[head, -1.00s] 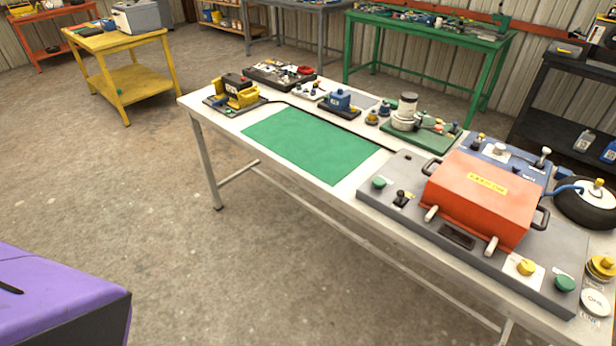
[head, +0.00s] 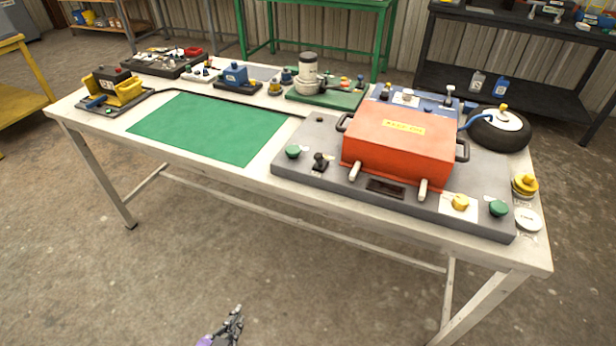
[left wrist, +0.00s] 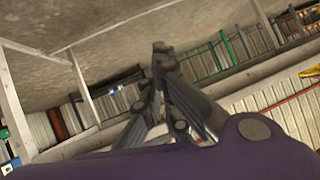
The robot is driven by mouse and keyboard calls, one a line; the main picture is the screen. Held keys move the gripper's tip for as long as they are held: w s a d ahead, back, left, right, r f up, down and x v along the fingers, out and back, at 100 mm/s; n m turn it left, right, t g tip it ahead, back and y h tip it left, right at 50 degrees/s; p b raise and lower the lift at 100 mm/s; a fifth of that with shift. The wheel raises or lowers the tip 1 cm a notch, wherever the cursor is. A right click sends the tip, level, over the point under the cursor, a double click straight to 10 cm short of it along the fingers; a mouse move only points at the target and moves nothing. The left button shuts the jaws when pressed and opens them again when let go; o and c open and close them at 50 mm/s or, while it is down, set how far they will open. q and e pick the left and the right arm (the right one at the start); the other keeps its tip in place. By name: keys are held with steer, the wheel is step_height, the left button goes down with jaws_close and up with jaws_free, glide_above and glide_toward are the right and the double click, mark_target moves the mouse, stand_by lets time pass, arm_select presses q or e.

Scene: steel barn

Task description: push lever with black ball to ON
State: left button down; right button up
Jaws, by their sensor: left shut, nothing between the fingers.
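A small black-knobbed lever (head: 319,161) stands on the front left of a grey panel (head: 300,185) on the workbench. It looks like the lever with the black ball, but its ON marking is too small to read. My left gripper (head: 237,313) shows low in the head view, above the floor in front of the bench. It is shut and empty, well apart from the lever. Its closed fingers (left wrist: 160,62) also show in the left wrist view, with the lever not visible there. My right gripper is in neither view.
An orange-red box (head: 400,145) with handles sits on the panel, right of the lever. A green button (head: 292,152) is left of it. A green mat (head: 210,128) lies flat and clear on the white bench (head: 175,153). The floor before the bench is free.

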mark_target(316, 157)
arm_select(q)
steer(key=w+d+r+m+t+h+b, duration=0.25)
steer(key=w+r+m, duration=0.2)
steer(key=w, duration=0.45)
steer(key=w+d+r+m+t+h+b, duration=0.1)
steer(key=w+d+r+m+t+b, duration=0.15)
steer(key=w+r+m+b, duration=0.4)
steer(key=w+d+r+m+t+h, duration=0.2)
steer(key=w+d+r+m+h, duration=0.15)
steer(key=r+m+h, duration=0.5)
steer(key=w+d+r, duration=0.1)
steer(key=w+d, duration=0.1)
steer(key=w, duration=0.1)
steer(key=w+d+y+p, duration=0.1)
steer(key=w+d, duration=0.1)
steer(key=w, duration=0.1)
steer(key=w+d+r+m+y, duration=0.1)
steer(key=w+d, duration=0.1)
steer(key=w, duration=0.1)
steer(key=shift+w+d+r+p, duration=0.25)
steer(key=shift+w+r+p, duration=0.05)
steer(key=shift+w+p, duration=0.1)
steer(key=shift+w+d+r, duration=0.2)
steer(key=shift+w+d, duration=0.1)
steer(key=shift+w, duration=0.2)
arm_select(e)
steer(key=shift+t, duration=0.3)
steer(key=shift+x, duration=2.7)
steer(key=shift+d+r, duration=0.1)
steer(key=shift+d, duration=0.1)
